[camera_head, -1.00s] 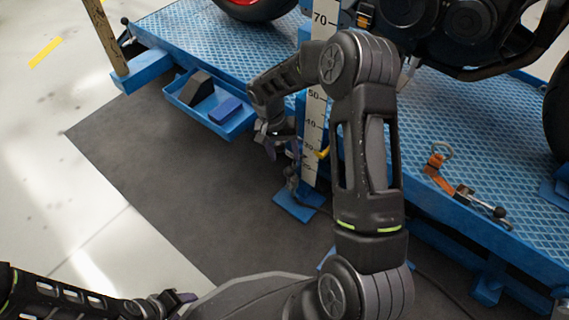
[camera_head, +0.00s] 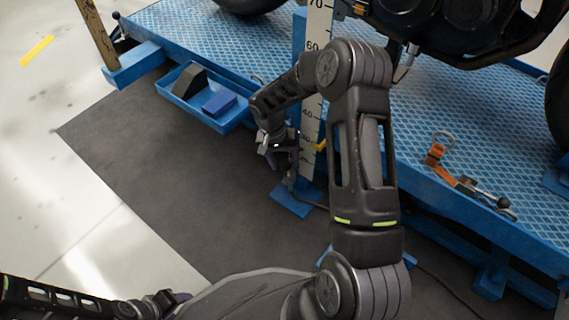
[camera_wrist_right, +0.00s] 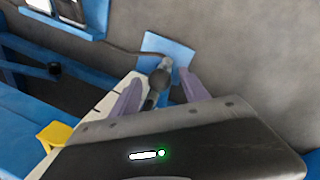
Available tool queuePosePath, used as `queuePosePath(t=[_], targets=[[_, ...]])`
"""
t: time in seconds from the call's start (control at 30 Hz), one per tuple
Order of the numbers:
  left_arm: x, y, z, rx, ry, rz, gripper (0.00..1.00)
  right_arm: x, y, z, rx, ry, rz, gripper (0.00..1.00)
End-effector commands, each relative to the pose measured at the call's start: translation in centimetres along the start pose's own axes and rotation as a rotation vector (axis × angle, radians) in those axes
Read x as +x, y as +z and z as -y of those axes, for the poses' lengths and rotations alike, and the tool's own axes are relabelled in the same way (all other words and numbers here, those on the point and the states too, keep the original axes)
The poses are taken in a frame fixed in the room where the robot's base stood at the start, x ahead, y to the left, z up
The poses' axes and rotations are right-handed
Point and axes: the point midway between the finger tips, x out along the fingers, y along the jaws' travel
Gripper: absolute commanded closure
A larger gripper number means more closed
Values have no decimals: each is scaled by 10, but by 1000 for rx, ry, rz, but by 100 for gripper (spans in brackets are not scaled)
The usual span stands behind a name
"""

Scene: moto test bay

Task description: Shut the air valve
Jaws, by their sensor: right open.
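A yellow lever (camera_head: 320,145), which looks like the air valve's handle, sticks out low beside the ruled white post. A yellow part also shows in the right wrist view (camera_wrist_right: 55,135), left of the gripper body. My right gripper (camera_head: 280,158) is low, just left of the post and the lever. In the wrist view its two purple fingers (camera_wrist_right: 160,95) are apart. A dark fitting with a rounded top (camera_wrist_right: 158,78) shows in the gap between them; whether they touch it I cannot tell. The valve body is largely hidden. My left gripper (camera_head: 175,299) is at the lower left, its jaws unclear.
The ruled white post (camera_head: 311,110) stands at the blue lift platform's (camera_head: 440,190) near edge. A blue tray (camera_head: 222,118) with a dark wedge and a blue block hangs left of my right gripper. An orange strap (camera_head: 434,155) lies on the platform. The dark mat (camera_head: 150,150) is clear.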

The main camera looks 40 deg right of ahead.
Motion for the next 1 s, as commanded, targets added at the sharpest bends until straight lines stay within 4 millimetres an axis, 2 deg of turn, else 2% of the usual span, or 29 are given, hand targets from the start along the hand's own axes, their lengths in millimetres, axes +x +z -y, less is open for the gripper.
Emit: queuePosePath(t=[0.2,0.83,1.0], targets=[[0,0,0,0,0,0,46,0,0,0,0,0,0,47],[0,0,0,0,0,0,46,0,0,0,0,0,0,99],[0,0,0,-1,0,0,46,0,0,0,0,0,0,100]])
